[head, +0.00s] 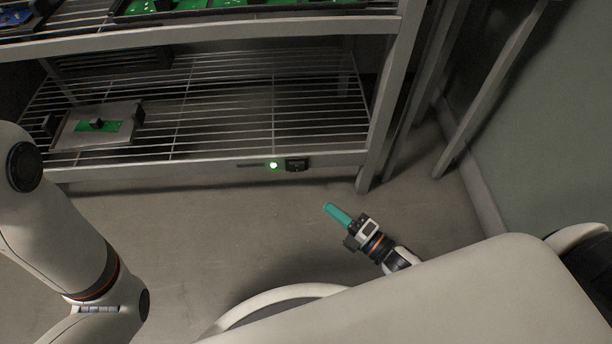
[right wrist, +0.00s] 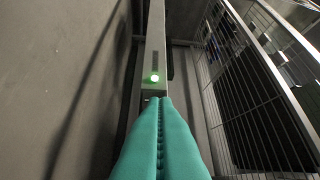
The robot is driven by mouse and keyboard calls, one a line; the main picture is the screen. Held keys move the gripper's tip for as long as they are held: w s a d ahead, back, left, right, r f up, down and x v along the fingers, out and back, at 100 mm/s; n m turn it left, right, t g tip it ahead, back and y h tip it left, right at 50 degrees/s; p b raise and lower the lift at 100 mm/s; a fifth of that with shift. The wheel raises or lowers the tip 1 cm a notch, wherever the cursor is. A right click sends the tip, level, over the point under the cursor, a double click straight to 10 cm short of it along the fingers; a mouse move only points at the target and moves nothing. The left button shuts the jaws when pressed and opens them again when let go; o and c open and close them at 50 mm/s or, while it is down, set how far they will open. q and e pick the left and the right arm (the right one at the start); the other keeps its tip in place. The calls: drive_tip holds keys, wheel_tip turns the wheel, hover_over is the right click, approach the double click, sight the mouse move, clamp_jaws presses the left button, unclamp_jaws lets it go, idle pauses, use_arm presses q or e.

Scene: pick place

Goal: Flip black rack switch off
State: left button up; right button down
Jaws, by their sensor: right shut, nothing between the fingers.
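The black rack switch (head: 297,165) is a small dark box on the front rail of the rack's lower shelf. A lit green lamp (head: 273,165) sits just to its left; it also shows in the right wrist view as a glowing green lamp (right wrist: 154,78). My right gripper (head: 327,207), with teal fingers, is shut and empty. It is below and right of the switch in the head view, apart from it. In the right wrist view the teal fingertips (right wrist: 160,100) point along the rail, and the switch cannot be clearly made out there. My left gripper is out of view.
The metal rack (head: 215,168) has wire shelves; a tray with a green board (head: 97,126) lies on the lower one. A rack post (head: 383,130) and a wall (head: 560,130) stand right. The floor (head: 220,225) before the rack is clear.

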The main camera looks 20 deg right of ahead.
drive_tip(key=b, duration=0.4)
approach(294, 166)
drive_tip(key=w+a, duration=0.2)
drive_tip(key=a, duration=0.2)
drive_tip(key=shift+w+d+r+b, duration=0.1)
drive_tip(key=shift+w+d+b, duration=0.2)
drive_tip(key=shift+w+b, duration=0.4)
drive_tip(key=shift+w+d+r+b, duration=0.1)
drive_tip(key=shift+w+d+b, duration=0.2)
drive_tip(key=shift+w+b, duration=0.35)
drive_tip(key=shift+w+p, duration=0.2)
drive_tip(key=shift+p, duration=0.1)
